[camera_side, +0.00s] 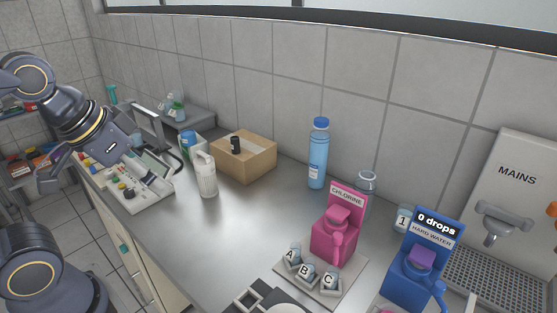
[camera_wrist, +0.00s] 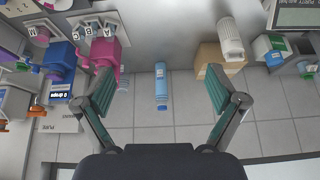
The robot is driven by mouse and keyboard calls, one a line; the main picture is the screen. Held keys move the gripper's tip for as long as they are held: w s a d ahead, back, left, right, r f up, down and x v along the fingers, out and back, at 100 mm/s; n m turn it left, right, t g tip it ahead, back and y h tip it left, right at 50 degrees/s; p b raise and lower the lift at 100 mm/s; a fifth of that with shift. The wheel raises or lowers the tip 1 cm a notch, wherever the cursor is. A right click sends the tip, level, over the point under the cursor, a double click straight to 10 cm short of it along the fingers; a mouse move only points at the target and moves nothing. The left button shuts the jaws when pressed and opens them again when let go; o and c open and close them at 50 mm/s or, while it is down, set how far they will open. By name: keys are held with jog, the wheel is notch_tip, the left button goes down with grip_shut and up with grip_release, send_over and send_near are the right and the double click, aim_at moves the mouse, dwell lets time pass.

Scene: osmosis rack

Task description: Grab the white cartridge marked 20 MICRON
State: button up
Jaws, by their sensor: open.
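A white ribbed cylinder (camera_side: 207,177), which looks like the cartridge, stands upright on the steel counter in front of a cardboard box. No 20 MICRON marking can be read on it. It also shows in the wrist view (camera_wrist: 230,40), upper right, beyond the right finger and outside the space between the fingers. My gripper (camera_side: 50,168) is at the far left of the side view, raised and well away from the cylinder. In the wrist view my gripper (camera_wrist: 158,88) has its two green-padded fingers wide apart, with nothing held between them.
The cardboard box (camera_side: 244,158) with a small black cylinder (camera_side: 235,145) stands behind the cylinder. A blue bottle (camera_side: 318,155) is to its right, then a pink CHLORINE unit (camera_side: 336,232) and a blue HARD WATER unit (camera_side: 415,275). The counter's middle is clear.

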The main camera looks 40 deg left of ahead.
jog(key=w+r+m+t, duration=0.1)
jog(key=w+r+m, duration=0.1)
jog(key=w+r, duration=0.15)
jog(key=n+g, duration=0.2)
send_over(204, 160)
jog(key=s, duration=0.6)
notch_tip(204, 160, down, 8)
jog(key=f, duration=0.1)
jog(key=x, duration=1)
jog(key=shift+w+f, duration=0.1)
jog(key=shift+w, duration=0.25)
jog(key=shift+x, duration=2.8)
jog(key=shift+c, duration=0.4)
